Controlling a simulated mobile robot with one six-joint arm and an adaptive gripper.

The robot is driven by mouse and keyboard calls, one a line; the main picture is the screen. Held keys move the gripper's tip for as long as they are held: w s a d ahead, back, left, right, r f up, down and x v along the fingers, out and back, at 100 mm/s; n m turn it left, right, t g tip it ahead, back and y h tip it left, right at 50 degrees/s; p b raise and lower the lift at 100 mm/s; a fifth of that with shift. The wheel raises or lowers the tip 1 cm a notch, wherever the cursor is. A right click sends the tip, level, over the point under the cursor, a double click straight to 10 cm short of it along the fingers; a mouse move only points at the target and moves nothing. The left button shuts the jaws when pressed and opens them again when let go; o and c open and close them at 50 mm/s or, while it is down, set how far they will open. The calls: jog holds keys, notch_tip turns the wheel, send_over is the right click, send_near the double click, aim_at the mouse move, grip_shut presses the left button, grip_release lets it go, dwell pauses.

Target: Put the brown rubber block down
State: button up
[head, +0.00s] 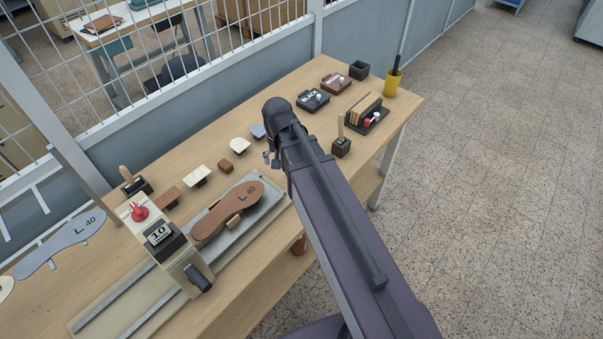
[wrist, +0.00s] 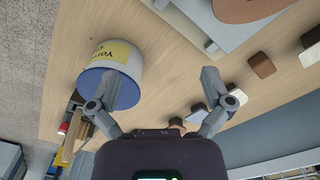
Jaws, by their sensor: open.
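A small brown block (head: 225,165) rests on the wooden table, between the white-topped and cream-topped pieces. It also shows in the wrist view (wrist: 262,65), to the right of my gripper and apart from it. My gripper (wrist: 160,78) is open, with nothing held between its fingers. In the head view my arm hides most of the gripper; a grey finger part shows beside the arm. The left finger in the wrist view overlaps a white and blue can with a yellow label (wrist: 125,58); I cannot tell whether they touch.
Cream-topped (head: 240,145) and blue-grey (head: 257,130) pieces stand near the block. Trays (head: 312,100) and a yellow cup (head: 392,84) stand at the far end.

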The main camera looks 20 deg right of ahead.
jog(key=s+d+n, duration=0.3)
jog(key=s+d, duration=0.1)
jog(key=s, duration=0.2)
jog(key=shift+s+d, duration=0.15)
jog(key=shift+d, duration=0.1)
jog(key=shift+f+b, duration=0.75)
jog(key=shift+b, duration=0.05)
jog(key=shift+c, duration=0.2)
dwell(0.6)
